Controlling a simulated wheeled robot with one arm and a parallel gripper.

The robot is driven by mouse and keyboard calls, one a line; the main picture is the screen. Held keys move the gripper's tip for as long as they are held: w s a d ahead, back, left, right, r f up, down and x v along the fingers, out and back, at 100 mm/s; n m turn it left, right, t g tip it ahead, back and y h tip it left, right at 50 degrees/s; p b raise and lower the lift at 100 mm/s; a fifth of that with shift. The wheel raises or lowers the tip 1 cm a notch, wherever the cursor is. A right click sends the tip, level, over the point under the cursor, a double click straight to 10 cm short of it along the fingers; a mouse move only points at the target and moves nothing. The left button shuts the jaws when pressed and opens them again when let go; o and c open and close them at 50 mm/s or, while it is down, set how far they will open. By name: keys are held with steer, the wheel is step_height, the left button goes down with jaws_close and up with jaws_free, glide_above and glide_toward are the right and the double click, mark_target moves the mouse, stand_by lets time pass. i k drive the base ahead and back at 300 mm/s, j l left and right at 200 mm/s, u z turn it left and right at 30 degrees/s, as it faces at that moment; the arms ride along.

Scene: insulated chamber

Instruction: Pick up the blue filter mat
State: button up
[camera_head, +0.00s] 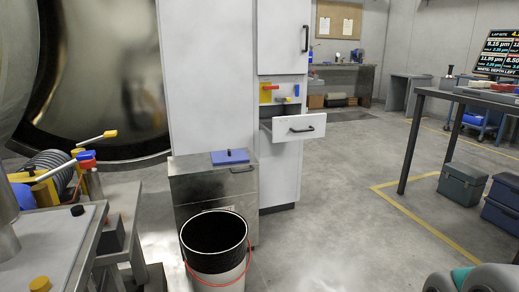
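A flat, blue, roughly rectangular piece (230,157) lies on top of the grey metal box in the middle of the view. It looks mat-like, with a small raised dark spot on it, but I cannot tell for sure that it is the blue filter mat. Nothing covers it from above. My gripper is not recognisable in this view.
The metal box (208,192) stands against a white cabinet (212,80). A pulled-out drawer (298,128) juts out at right. A black-lined bucket (217,268) stands in front of the box. A cluttered metal bench (55,240) is at left. Open floor (325,220) lies right of centre.

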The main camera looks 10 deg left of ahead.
mark_target(228, 157)
steer(key=i+j+u, duration=0.1)
steer(key=i+u, duration=0.25)
steer(key=i, duration=0.5)
steer(key=i+l+u, duration=0.15)
steer(key=i+u, duration=0.2)
steer(key=i, duration=0.5)
